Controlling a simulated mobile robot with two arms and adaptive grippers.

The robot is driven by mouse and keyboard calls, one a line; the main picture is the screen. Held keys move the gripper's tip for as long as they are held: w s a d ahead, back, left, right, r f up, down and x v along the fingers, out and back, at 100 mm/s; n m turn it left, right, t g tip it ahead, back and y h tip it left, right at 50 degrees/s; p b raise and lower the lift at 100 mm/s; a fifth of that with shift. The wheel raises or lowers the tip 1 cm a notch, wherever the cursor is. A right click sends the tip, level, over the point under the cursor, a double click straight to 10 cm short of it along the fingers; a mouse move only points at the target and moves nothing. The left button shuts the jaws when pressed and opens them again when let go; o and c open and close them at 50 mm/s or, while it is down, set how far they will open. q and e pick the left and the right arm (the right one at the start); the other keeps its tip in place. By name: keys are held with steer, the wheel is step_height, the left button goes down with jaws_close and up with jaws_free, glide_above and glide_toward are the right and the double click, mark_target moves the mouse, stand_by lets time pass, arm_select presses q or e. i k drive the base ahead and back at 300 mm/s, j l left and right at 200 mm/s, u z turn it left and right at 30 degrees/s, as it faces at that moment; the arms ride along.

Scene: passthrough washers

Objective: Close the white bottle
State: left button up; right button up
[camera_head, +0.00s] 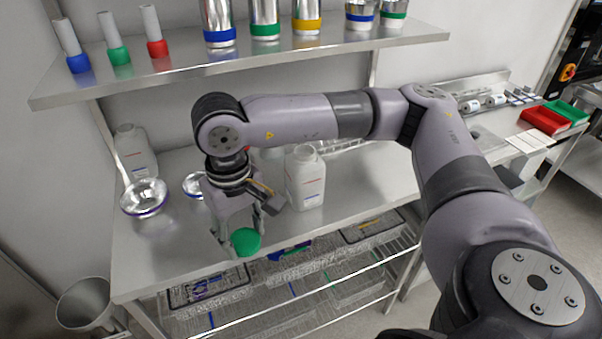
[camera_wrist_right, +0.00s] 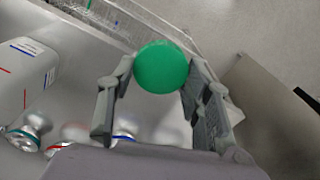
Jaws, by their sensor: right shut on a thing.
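My right gripper (camera_head: 241,236) is shut on a round green cap (camera_head: 245,243) near the front edge of the steel table. In the right wrist view, the cap (camera_wrist_right: 161,67) sits between the two fingertips (camera_wrist_right: 160,72). A white bottle (camera_head: 305,180) with red print stands upright to the right of the gripper, apart from it. I cannot tell for sure whether its neck is open. A white bottle also shows at the left edge of the wrist view (camera_wrist_right: 27,75). Another white bottle (camera_head: 135,152) stands at the back left. My left gripper is not in view.
A shelf (camera_head: 240,62) with colour-banded metal cups and tubes hangs above. Wire baskets (camera_head: 205,288) sit below. Red (camera_head: 546,120) and green trays stand far right.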

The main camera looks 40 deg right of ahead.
mark_target(305, 168)
steer(key=k+l, duration=0.1)
steer(key=l, duration=0.4)
steer(key=k+l, duration=0.1)
steer(key=l, duration=0.45)
steer(key=k+l, duration=0.1)
steer(key=l, duration=0.95)
steer(key=k, duration=0.05)
